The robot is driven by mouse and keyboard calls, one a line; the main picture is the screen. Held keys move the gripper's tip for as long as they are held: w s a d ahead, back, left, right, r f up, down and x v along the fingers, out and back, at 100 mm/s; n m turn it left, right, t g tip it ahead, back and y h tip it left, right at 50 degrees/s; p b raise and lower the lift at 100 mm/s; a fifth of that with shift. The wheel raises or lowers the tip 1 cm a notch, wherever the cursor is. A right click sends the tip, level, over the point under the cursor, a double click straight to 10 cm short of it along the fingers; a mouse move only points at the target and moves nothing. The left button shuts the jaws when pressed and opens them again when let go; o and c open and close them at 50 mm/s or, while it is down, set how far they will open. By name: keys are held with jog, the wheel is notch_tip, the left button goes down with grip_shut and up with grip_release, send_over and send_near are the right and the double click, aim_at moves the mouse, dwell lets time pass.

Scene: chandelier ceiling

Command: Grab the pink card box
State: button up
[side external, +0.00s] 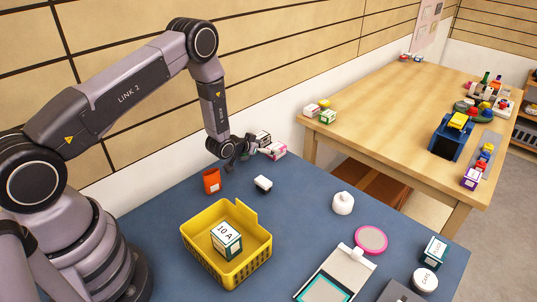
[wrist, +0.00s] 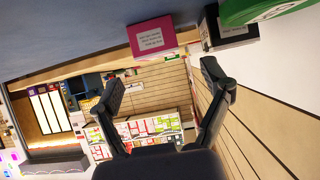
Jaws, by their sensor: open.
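The pink card box (side external: 275,151) stands at the back edge of the blue table, its pink side and a white face showing. In the wrist view the pink box (wrist: 152,38) is at the top, with a white label, and appears beyond the fingertips, off to one side of the gap. My gripper (side external: 247,152) is just left of the box in the side view. Its two fingers are spread with nothing between them in the wrist view (wrist: 161,76). I cannot tell whether a finger touches the box.
A dark box (wrist: 228,33) and a green item (wrist: 262,8) sit close beside the pink box. On the blue table are an orange container (side external: 212,181), a small black-and-white box (side external: 263,185), a yellow basket (side external: 193,246) and a white bottle (side external: 343,204). The wall is close behind.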

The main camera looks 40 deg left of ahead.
aim_at(277, 146)
jog(key=x, duration=0.3)
jog(key=shift+w+f, duration=0.1)
jog(key=shift+w, duration=0.15)
jog(key=c, duration=1.2)
jog(key=shift+c, duration=0.3)
